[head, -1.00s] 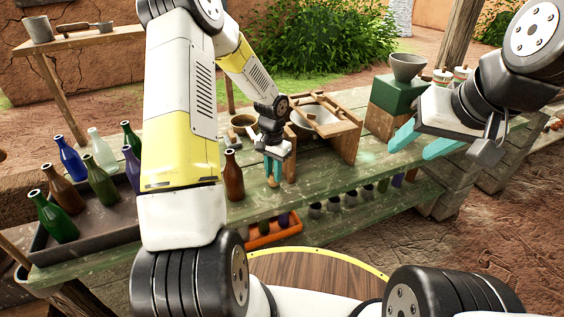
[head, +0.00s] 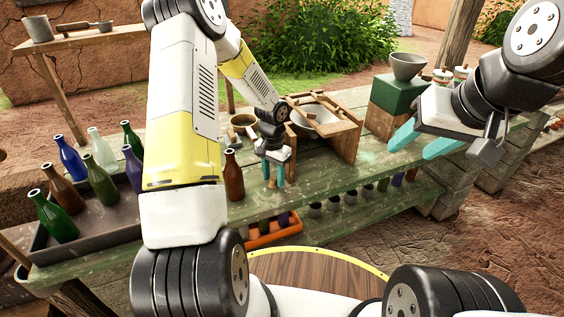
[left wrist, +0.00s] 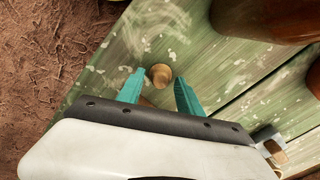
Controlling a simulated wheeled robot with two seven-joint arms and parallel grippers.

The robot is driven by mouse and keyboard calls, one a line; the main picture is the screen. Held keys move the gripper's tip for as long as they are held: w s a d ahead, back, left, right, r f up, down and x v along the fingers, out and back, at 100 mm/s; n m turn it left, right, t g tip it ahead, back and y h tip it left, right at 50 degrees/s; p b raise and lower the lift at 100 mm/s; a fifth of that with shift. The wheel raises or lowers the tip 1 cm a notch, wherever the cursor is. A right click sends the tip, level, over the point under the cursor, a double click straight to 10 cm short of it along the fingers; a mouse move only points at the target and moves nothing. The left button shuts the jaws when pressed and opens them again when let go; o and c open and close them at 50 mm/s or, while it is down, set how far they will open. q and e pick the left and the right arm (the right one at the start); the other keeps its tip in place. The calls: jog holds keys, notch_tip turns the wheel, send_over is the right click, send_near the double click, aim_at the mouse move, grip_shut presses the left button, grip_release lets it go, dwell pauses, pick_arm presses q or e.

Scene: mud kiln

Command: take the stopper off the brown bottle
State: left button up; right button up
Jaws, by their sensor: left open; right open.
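The brown bottle (head: 233,176) stands upright on the green plank table, just left of my left gripper in the head view. Its mouth looks bare. A small cork-coloured stopper (left wrist: 160,75) rests on the table near its edge in the left wrist view. My left gripper (head: 273,181) points down with its teal fingers apart, one on each side of the stopper and clear of it. The fingers also show in the left wrist view (left wrist: 154,86). My right gripper (head: 421,143) is open and empty, held at the right.
A dark tray (head: 105,221) with several coloured bottles stands at the left. A wooden frame (head: 342,140) with a white basin (head: 314,121) is behind my left gripper. A green block (head: 398,94) with a grey bowl (head: 408,66) is further right. An orange crate (head: 272,236) sits below.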

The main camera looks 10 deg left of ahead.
aim_at(274, 179)
pick_arm(q)
jog(key=s+r+n+t, duration=0.1)
jog(key=s+r, duration=0.2)
jog(key=r, duration=0.6)
jog(key=s+r+t, duration=0.1)
jog(key=s+r, duration=0.2)
jog(key=r, duration=0.6)
jog(key=s+r+n+t, duration=0.1)
jog(key=s+r, duration=0.3)
jog(key=r, duration=0.5)
jog(key=s+d+r+n+t+h, duration=0.1)
jog(key=s+r, duration=0.2)
jog(key=s, duration=0.4)
jog(key=s+d+r+n+t+h, duration=0.1)
jog(key=s+r+t, duration=0.1)
jog(key=s, duration=0.5)
jog(key=shift+s+r, duration=0.15)
jog(key=shift+r, duration=0.45)
